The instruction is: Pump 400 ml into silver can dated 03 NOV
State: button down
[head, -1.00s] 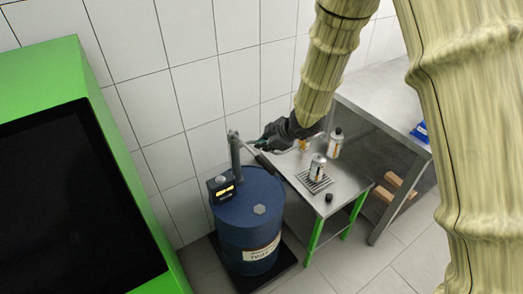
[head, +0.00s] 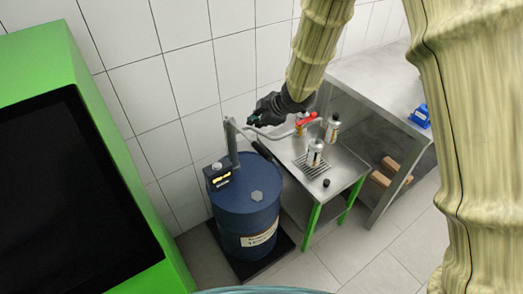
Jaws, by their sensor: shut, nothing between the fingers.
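A blue drum (head: 246,212) stands left of the steel table and carries a grey pump (head: 232,145) with a lit yellow display (head: 220,178). A grey pipe with a red part (head: 307,118) reaches over the table. A silver can (head: 315,153) stands upright on the dark drip grate (head: 312,170). Another silver can (head: 332,129) stands behind it, and a partly hidden orange-marked can (head: 300,127) is near the pipe. The date labels are too small to read. My gripper (head: 254,119) is shut and empty, above the pipe and right of the pump top; I cannot tell whether it touches.
A small black cap (head: 326,183) lies on the table's front part. A higher steel bench (head: 385,88) on the right holds a blue item (head: 420,116), with brown blocks (head: 383,177) below. A large green-framed cabinet (head: 165,245) fills the left. Floor is clear at front right.

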jog(key=b, duration=0.5)
send_over(259, 150)
notch_tip(259, 150, down, 5)
jog(key=shift+w+a, duration=0.15)
jog(key=shift+f+b, duration=0.7)
jog(key=shift+f, duration=0.5)
jog(key=shift+f, duration=0.2)
jog(key=shift+f, duration=0.25)
